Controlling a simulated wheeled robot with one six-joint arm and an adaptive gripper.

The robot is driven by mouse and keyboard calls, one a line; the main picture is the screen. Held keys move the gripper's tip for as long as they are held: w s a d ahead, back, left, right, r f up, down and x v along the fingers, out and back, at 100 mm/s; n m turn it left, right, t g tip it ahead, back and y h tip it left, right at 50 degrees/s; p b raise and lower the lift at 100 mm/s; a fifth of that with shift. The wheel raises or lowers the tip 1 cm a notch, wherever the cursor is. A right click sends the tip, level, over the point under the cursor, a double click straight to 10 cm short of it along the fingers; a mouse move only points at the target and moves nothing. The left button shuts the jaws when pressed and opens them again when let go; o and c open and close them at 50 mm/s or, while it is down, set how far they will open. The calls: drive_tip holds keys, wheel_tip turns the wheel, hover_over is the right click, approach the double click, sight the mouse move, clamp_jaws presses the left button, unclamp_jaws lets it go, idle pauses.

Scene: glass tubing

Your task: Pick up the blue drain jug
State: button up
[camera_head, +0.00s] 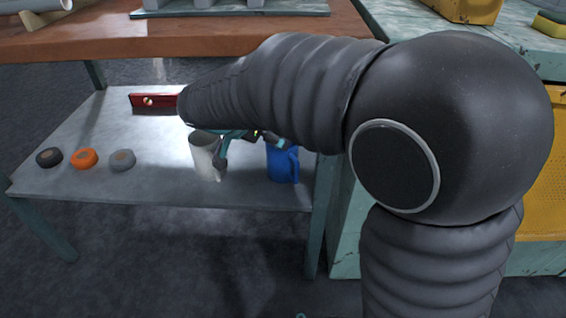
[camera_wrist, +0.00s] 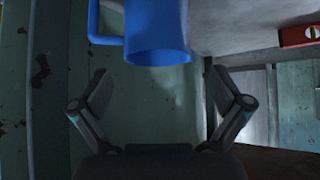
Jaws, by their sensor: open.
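The blue drain jug (camera_head: 281,164) stands upright near the right front edge of the low grey table in the head view, partly hidden by my arm and gripper. In the wrist view the blue jug (camera_wrist: 157,30) is at the top centre, with its handle on the left. My gripper (camera_wrist: 160,95) is open, its two fingers apart with nothing between them, and the jug appears beyond the fingertips. In the head view my gripper (camera_head: 245,138) is mostly hidden behind my arm, between a white jug and the blue jug.
A white jug (camera_head: 206,156) stands left of the blue one. A red level (camera_head: 150,101) lies farther back. Black (camera_head: 49,157), orange (camera_head: 84,158) and grey (camera_head: 122,160) rolls sit at the left. A brown bench (camera_head: 170,38) overhangs the back of the grey table (camera_head: 150,190).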

sight(286, 162)
drive_tip(key=shift+d+x, duration=0.1)
drive_tip(key=shift+x, duration=2.05)
drive_tip(key=shift+d+x, duration=0.15)
drive_tip(key=shift+x, duration=2.05)
drive_tip(key=shift+s+r, duration=0.1)
drive_tip(key=c, duration=1.1)
